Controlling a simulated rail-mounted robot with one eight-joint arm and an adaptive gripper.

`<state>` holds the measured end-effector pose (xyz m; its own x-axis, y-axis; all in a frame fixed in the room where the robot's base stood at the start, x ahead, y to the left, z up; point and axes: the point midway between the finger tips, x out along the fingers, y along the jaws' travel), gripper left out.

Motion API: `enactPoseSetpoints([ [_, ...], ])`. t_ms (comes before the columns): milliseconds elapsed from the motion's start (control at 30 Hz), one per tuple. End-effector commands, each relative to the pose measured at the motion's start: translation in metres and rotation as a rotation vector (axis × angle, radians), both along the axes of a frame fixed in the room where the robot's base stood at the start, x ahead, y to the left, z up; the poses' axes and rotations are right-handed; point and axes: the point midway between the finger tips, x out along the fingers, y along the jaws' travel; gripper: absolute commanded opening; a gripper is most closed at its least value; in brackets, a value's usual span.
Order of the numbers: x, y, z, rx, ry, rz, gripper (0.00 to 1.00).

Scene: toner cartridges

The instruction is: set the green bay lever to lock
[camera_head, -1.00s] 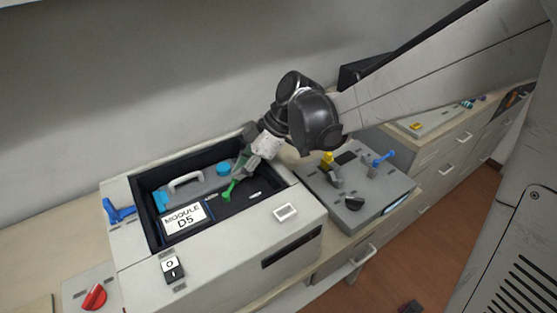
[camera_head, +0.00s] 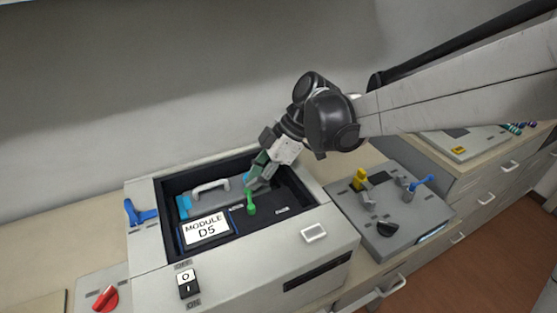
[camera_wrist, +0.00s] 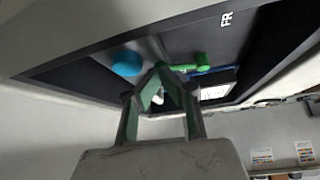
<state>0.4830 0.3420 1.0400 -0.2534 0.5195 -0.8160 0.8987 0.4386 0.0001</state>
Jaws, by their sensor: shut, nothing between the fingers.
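The green bay lever (camera_head: 251,201) stands inside the open bay of the printer-like unit (camera_head: 322,252), right of the MODULE D5 plate (camera_head: 206,231). It points nearly straight up in the head view, between two small labels too small to read there. My gripper (camera_head: 252,180) is shut and empty, reaching down into the bay just behind the lever's tip. In the wrist view the closed fingertips (camera_wrist: 160,70) are close to the green lever (camera_wrist: 190,64); I cannot tell whether they touch. Part of a label reading "FR" (camera_wrist: 226,19) shows there.
The bay walls surround my gripper closely. A grey handle (camera_head: 211,187) and a blue round part (camera_wrist: 126,64) are in the bay. A blue lever (camera_head: 139,213), a red knob (camera_head: 105,298) and a black-and-white switch (camera_head: 187,284) lie outside. A grey panel (camera_head: 398,237) with yellow and blue levers stands right.

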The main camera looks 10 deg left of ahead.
Motion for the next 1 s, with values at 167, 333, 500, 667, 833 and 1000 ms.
enactPoseSetpoints([
  [167,-0.007,-0.003,0.0,0.0,0.0,0.0,0.0],
  [333,-0.012,-0.005,0.0,0.0,0.001,-0.001,0.0],
  [500,-0.012,-0.005,0.0,0.0,0.001,-0.001,0.0],
  [667,-0.011,-0.006,0.001,0.0,0.001,-0.001,0.0],
  [833,-0.008,-0.01,0.015,-0.001,0.001,-0.002,0.0],
  [1000,0.002,-0.02,0.041,0.0,0.001,-0.003,0.0],
])
